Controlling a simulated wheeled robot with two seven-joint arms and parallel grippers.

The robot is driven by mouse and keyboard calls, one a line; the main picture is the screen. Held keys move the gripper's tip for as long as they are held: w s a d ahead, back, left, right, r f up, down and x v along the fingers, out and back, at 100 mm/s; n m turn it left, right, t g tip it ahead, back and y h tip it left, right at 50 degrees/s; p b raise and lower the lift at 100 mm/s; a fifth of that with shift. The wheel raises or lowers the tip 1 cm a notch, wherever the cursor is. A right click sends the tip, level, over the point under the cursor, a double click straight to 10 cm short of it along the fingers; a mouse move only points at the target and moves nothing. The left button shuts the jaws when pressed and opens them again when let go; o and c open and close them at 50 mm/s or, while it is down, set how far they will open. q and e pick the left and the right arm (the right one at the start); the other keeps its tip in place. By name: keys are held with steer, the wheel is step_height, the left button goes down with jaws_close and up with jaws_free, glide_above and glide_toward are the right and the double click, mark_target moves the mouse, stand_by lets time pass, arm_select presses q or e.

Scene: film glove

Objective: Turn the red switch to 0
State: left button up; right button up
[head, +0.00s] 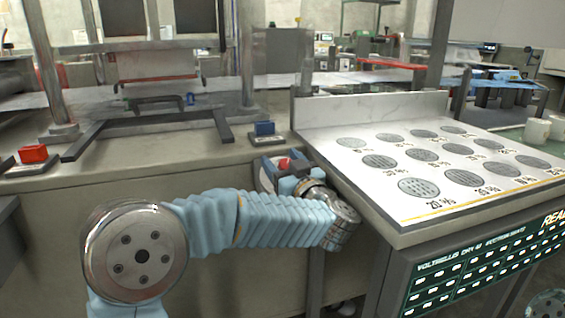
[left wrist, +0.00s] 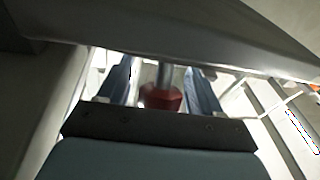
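A red knob (head: 284,163) shows at the bench's front side, between the fingers of my left gripper (head: 283,172). In the left wrist view the red knob (left wrist: 162,98) sits between the two blue fingers of the left gripper (left wrist: 162,88), which stand apart. A light gap shows on the knob's left; contact on its right is unclear. No 0 mark is readable. Another red switch (head: 33,154), a block on a dark base, sits on the bench top at far left. My right gripper is not in view.
A blue switch (head: 264,128) stands on the bench top just above the left gripper. A white panel (head: 350,195) with grey discs lies to the right, close to my left wrist. White mugs (head: 537,131) stand at the far right. A dark metal frame (head: 150,118) stands behind.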

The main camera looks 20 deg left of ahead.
arm_select(q)
steer(key=v, duration=0.7)
steer(key=shift+s+d+b, duration=0.2)
steer(key=shift+b, duration=0.2)
